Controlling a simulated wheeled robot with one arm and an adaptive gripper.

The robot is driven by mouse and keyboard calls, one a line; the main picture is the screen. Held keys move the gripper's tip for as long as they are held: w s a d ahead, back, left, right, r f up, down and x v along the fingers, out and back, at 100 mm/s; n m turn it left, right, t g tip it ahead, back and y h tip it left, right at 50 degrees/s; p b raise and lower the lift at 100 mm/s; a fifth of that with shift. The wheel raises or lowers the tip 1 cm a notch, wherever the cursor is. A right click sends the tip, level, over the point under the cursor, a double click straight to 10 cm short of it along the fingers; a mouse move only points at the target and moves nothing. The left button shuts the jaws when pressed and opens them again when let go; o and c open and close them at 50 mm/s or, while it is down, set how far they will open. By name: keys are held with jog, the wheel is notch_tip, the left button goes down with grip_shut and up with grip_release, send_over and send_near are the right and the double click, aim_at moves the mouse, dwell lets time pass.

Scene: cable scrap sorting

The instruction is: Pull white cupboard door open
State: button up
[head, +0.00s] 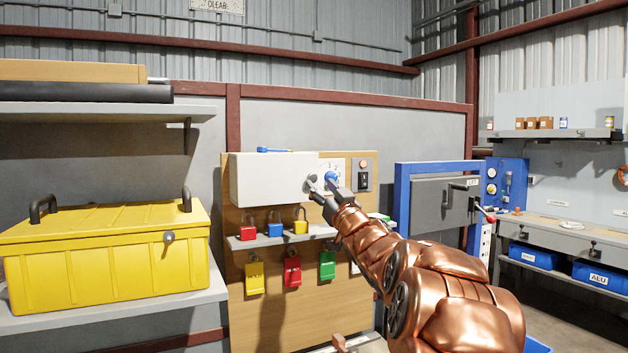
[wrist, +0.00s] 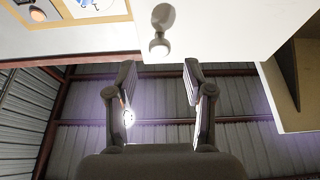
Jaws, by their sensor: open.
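The white cupboard (head: 265,180) is a small box on a wooden board, and its door looks shut. A round grey knob (head: 310,183) sits near its right edge. In the wrist view, the white door (wrist: 235,30) fills the upper part, with the knob (wrist: 160,46) sticking out from it. My gripper (head: 325,190) is at the cupboard's right end, close to the knob. In the wrist view my gripper (wrist: 159,68) is open and empty. The knob lies just beyond the fingertips, centred between them, and looks apart from both.
A blue-framed grey cabinet (head: 430,205) is to the right; a yellow toolbox (head: 105,255) is on the left shelf.

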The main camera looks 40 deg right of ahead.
aim_at(313, 178)
jog(key=shift+p+x, duration=0.35)
jog(key=shift+x, duration=2.15)
jog(key=shift+f, duration=0.15)
jog(key=shift+c, duration=0.3)
grip_shut()
